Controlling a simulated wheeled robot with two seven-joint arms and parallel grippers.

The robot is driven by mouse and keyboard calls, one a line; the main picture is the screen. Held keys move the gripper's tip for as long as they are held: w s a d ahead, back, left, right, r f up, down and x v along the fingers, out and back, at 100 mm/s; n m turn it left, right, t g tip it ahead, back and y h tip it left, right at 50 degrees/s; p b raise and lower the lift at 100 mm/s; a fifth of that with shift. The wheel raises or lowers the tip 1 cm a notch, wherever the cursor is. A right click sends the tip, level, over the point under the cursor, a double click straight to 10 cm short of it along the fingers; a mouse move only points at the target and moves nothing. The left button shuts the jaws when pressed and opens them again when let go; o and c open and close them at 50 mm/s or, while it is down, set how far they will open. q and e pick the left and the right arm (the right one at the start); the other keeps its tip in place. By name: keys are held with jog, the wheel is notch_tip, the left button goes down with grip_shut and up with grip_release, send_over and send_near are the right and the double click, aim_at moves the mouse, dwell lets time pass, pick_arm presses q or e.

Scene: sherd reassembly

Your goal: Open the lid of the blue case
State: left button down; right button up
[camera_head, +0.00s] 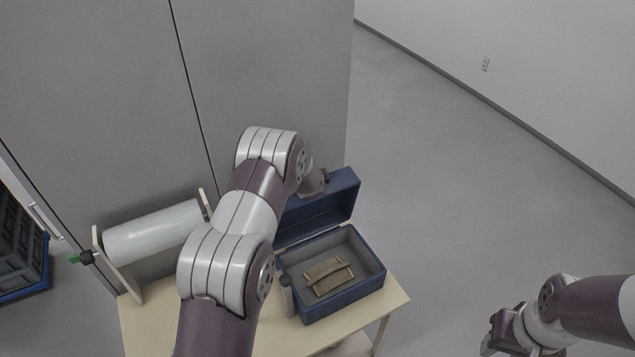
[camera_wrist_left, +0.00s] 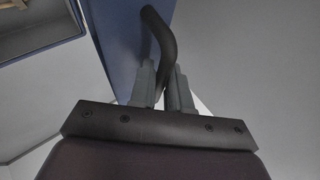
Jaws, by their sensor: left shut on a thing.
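The blue case (camera_head: 309,316) stands on the table with its lid (camera_head: 345,195) swung up and tilted back, so its grey inside shows. Brown pieces (camera_head: 329,276) lie in the case. My left gripper (camera_wrist_left: 164,84) is shut on the dark curved handle (camera_wrist_left: 160,32) of the lid. In the wrist view the lid (camera_wrist_left: 118,40) is the blue panel beside the handle. In the head view my left arm covers part of the lid and the gripper's fingers are mostly hidden. My right gripper (camera_head: 488,346) is low at the right, away from the case; its fingers are unclear.
The case sits on a pale wooden table (camera_head: 285,335). A white roll (camera_head: 155,232) in a wooden stand is at the table's left. A grey cylinder (camera_head: 287,296) stands by the case's left side. A grey partition (camera_head: 270,70) rises behind the table. The floor at right is clear.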

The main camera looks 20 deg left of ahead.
pick_arm(q)
jog(key=shift+w+a, duration=0.15)
dwell(0.3)
jog(key=c, duration=1.2)
grip_release()
jog(key=shift+o, duration=0.2)
